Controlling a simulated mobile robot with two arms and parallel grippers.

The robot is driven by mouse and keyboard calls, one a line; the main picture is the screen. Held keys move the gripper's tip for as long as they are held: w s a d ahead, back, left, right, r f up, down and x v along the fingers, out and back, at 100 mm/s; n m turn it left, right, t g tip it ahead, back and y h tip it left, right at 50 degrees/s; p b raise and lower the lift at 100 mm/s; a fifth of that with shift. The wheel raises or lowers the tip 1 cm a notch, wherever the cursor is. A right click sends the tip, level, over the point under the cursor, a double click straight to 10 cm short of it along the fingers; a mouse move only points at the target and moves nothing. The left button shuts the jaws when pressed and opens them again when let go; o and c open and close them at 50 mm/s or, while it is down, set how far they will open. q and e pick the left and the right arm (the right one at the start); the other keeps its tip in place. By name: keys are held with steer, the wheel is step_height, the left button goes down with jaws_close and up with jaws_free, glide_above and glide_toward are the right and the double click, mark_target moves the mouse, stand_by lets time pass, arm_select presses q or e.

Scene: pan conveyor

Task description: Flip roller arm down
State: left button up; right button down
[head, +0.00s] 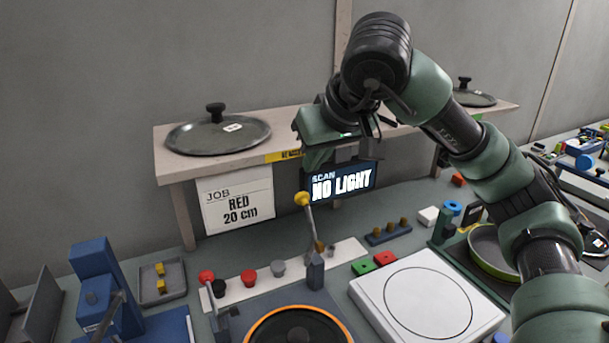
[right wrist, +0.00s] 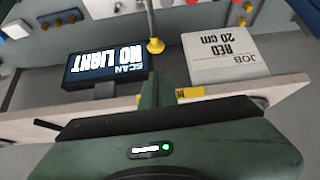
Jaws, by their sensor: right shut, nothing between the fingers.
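A thin metal lever with a yellow ball end (head: 303,199), which looks like the roller arm, stands raised and slightly tilted from a dark grey post (head: 315,270) beside the orange-rimmed pan (head: 297,328). My right gripper (head: 314,164) is above the yellow ball, in front of the shelf. It is shut and empty. In the right wrist view, the yellow ball (right wrist: 155,46) shows just beyond the green fingertips (right wrist: 153,82), and I see no contact. My left gripper is not in view.
A wooden shelf (head: 285,132) with a lid (head: 217,134) stands behind. Below it are a dark screen reading "NO LIGHT" (head: 341,183) and a job card reading "RED 20 cm" (head: 236,202). Several knobs, a white plate (head: 428,303) and a blue fixture (head: 95,285) crowd the bench.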

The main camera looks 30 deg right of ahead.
steer(key=x, duration=0.9)
steer(key=shift+w+f+p, duration=0.2)
steer(key=shift+f+p, duration=0.05)
steer(key=shift+p, duration=0.15)
